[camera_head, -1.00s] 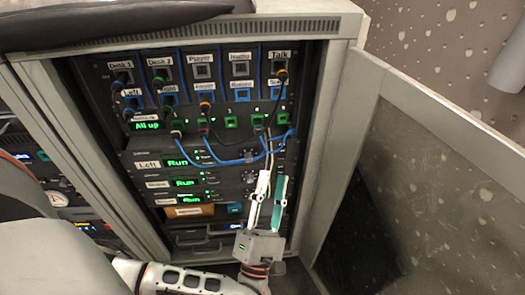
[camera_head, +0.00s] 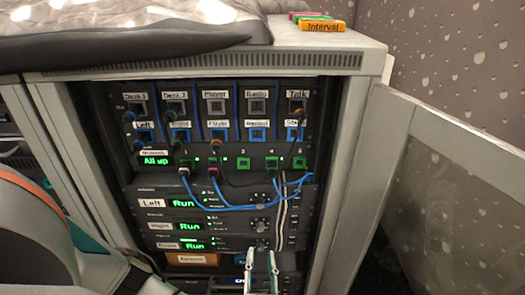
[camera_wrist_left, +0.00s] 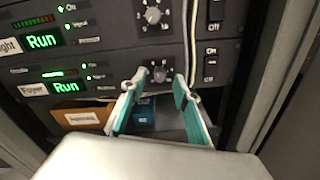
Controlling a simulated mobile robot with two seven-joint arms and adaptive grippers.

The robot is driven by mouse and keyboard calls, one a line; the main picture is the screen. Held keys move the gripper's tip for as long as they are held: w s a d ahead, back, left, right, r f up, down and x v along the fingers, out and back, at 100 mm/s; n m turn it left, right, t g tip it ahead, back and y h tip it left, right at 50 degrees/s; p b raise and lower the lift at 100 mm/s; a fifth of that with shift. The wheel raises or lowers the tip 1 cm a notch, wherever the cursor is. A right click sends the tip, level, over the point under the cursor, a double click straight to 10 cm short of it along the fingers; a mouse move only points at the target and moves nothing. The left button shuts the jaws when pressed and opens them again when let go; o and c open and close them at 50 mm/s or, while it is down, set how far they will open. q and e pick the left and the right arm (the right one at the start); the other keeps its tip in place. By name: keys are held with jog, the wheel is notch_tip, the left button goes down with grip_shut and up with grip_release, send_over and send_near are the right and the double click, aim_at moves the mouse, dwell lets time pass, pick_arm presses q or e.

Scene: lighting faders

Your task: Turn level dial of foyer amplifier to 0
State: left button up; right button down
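The foyer amplifier (camera_head: 160,246) is the lowest of three stacked amplifiers, with a green "Run" display. It also shows in the left wrist view (camera_wrist_left: 36,89). Its level dial (camera_wrist_left: 159,75) is a small grey knob on a ring of marks; its setting is too small to read. My left gripper (camera_head: 261,256) has white and teal fingers and points at the foyer row. In the left wrist view the gripper (camera_wrist_left: 158,86) is open, one finger on each side of the dial; I cannot tell whether they touch it. My right gripper is not in view.
The right amplifier's dial (camera_wrist_left: 152,16) sits just above, with power switches (camera_wrist_left: 210,62) to the right. Blue cables (camera_head: 235,208) hang across the front, and white cables run down by the dials. An open cabinet door (camera_head: 430,190) stands at the right. An orange-brown labelled box (camera_head: 190,260) lies below.

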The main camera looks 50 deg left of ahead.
pick_arm(q)
jog(key=shift+x, duration=0.9)
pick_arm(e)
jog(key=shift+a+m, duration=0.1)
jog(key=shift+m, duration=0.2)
pick_arm(q)
grip_shut()
